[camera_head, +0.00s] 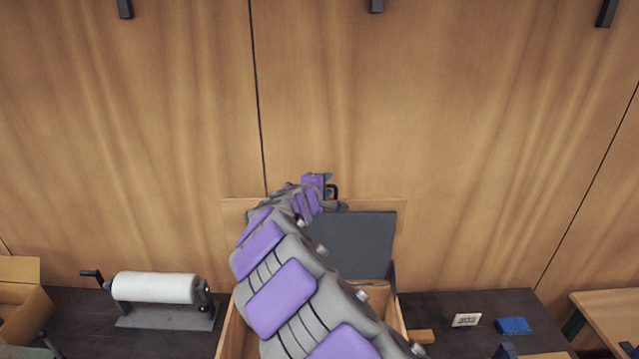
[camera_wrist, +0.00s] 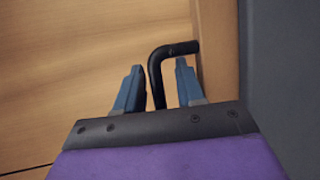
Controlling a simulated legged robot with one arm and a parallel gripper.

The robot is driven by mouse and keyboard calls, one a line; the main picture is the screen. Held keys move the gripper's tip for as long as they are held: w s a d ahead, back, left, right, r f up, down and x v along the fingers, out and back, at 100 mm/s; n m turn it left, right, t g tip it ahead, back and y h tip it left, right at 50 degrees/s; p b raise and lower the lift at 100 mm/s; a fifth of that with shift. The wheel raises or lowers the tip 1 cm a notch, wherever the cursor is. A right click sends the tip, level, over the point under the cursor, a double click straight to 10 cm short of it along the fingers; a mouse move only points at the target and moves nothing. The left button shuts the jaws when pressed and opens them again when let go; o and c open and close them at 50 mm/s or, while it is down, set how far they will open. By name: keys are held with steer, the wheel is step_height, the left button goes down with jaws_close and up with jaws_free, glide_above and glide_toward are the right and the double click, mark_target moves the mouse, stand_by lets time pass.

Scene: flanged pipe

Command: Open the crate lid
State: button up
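The crate (camera_head: 231,330) is a wooden box on the dark bench, partly hidden behind my arm. Its lid (camera_head: 368,245) stands raised at the back, near the wall, with a dark grey inner panel and a wooden rim. In the wrist view, a bent black handle (camera_wrist: 172,50) stands out from the lid's wooden edge (camera_wrist: 214,60). My gripper (camera_head: 329,190) is at the lid's top edge. In the wrist view, my gripper (camera_wrist: 158,88) has its blue fingers apart, one on each side of the handle, with visible gaps. The lid's left part is hidden by my arm.
A white roll (camera_head: 155,287) on a crank stand sits left of the crate, with a cardboard box (camera_head: 22,300) farther left. A small sign (camera_head: 466,320) and a blue block (camera_head: 514,326) lie to the right. A wood-panelled wall (camera_head: 480,150) stands close behind.

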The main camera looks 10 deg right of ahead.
steer(key=shift+w+d+f, duration=0.15)
steer(key=shift+w+d, duration=0.2)
steer(key=shift+d, duration=0.4)
steer(key=a, duration=0.4)
steer(key=shift+a, duration=0.25)
steer(key=shift+c, duration=0.4)
steer(key=shift+a, duration=0.25)
steer(key=shift+c, duration=0.7)
steer(key=d, duration=0.3)
steer(key=shift+d, duration=0.15)
jaws_close()
steer(key=shift+a, duration=0.3)
